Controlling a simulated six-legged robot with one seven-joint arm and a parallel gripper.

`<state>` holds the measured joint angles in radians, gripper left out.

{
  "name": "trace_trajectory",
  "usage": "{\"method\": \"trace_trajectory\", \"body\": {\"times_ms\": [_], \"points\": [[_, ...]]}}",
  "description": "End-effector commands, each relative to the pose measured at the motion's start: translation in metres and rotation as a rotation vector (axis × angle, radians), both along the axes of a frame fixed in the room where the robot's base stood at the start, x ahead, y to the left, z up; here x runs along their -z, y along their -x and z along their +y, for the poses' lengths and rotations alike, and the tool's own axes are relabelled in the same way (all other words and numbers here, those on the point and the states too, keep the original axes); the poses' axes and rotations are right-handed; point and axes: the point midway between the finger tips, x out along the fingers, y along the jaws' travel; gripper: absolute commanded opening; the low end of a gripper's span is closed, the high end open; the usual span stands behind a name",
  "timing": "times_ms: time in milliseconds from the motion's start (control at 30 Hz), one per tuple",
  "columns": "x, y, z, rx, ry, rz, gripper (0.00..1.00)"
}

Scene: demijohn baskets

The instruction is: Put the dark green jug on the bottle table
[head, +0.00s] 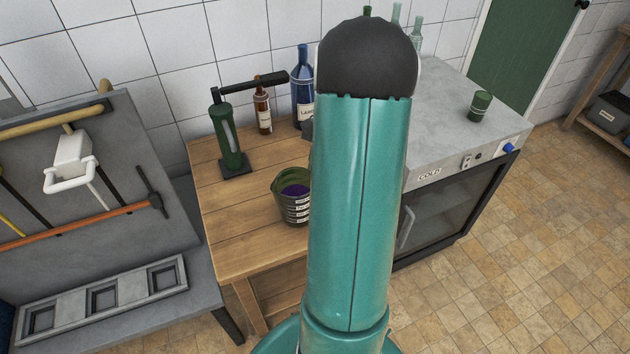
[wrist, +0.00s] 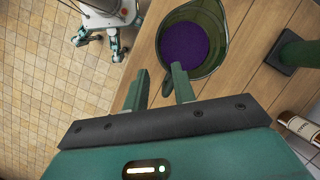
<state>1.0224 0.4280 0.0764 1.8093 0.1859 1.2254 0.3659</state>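The dark green jug (head: 291,207) stands upright on the wooden table (head: 225,205), near its front edge, with pale labels on its side and purple contents. In the wrist view the jug (wrist: 221,50) is seen from above, its handle (wrist: 167,84) towards my gripper. My gripper (wrist: 159,69) is open, one finger on each side of the handle; I cannot tell whether either touches it. In the head view my arm hides the gripper and part of the jug. The wooden table bears a brown bottle (head: 263,108) and a blue bottle (head: 303,88).
A green corker-like stand (head: 229,140) is behind the jug. Right is a grey-topped cabinet (head: 445,100) marked COLD, with a green cup (head: 480,107) and pale bottles (head: 416,35) at the back. Left is a grey bench (head: 198,262) with a tool board. Tiled floor at the right is clear.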

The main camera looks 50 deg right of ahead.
Motion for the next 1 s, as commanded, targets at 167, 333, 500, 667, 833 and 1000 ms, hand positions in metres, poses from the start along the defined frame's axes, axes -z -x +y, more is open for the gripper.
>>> {"method": "trace_trajectory", "body": {"times_ms": [167,333,500,667,833,1000], "points": [[-0.024,-0.001,-0.010,0.000,0.002,-0.001,0.26],[-0.031,0.000,-0.012,0.001,-0.001,0.001,0.26],[-0.034,-0.002,-0.008,-0.012,0.006,-0.003,0.26],[-0.056,-0.019,0.022,-0.108,0.065,-0.034,0.26],[-0.091,-0.037,0.081,-0.290,0.168,-0.095,0.26],[-0.120,-0.044,0.142,-0.479,0.267,-0.169,0.26]]}}
